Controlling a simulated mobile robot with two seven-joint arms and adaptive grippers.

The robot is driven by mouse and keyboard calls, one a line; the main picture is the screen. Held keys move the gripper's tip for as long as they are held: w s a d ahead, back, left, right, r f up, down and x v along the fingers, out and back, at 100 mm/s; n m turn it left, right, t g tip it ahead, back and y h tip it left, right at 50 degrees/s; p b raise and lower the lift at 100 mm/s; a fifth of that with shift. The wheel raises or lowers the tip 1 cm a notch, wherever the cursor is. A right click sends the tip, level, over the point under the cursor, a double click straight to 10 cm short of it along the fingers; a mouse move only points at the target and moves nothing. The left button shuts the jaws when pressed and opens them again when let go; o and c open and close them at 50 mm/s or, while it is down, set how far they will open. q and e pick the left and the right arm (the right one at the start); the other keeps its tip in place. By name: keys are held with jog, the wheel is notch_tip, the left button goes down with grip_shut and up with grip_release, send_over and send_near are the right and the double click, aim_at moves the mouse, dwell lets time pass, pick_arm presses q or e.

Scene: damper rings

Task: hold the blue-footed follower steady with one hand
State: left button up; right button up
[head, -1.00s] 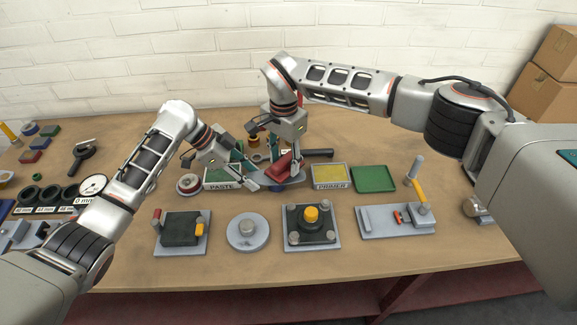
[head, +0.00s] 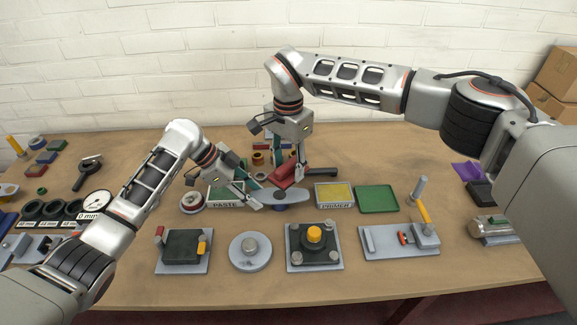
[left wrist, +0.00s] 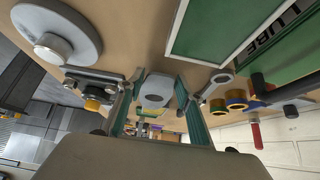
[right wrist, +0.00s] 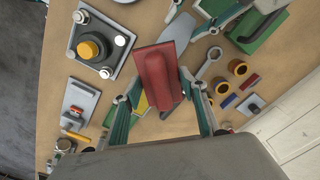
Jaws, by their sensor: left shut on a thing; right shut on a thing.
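The follower is a flat grey piece (head: 296,196) with a blue foot (head: 280,207), low over the bench between the PASTE and PRIMER trays. My left gripper (head: 253,196) is shut on its left end. In the left wrist view the grey end (left wrist: 155,93), with a dark oval, sits between the left fingers (left wrist: 157,88). My right gripper (head: 291,168) is shut on a red block (head: 288,179) just behind the follower. The block (right wrist: 158,82) hides part of the follower (right wrist: 180,32) in the right wrist view. I cannot tell whether block and follower touch.
The PASTE tray (head: 224,205) and yellow PRIMER tray (head: 335,205) flank the follower, with a green tray (head: 377,198) further right. In front stand a grey disc (head: 250,263), a fixture with a yellow knob (head: 314,256) and a dark block fixture (head: 184,264).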

pick_arm(q)
jog(key=o, duration=1.4)
jog(key=shift+o, duration=0.2)
jog(key=v, duration=1.2)
jog(key=shift+s, duration=0.1)
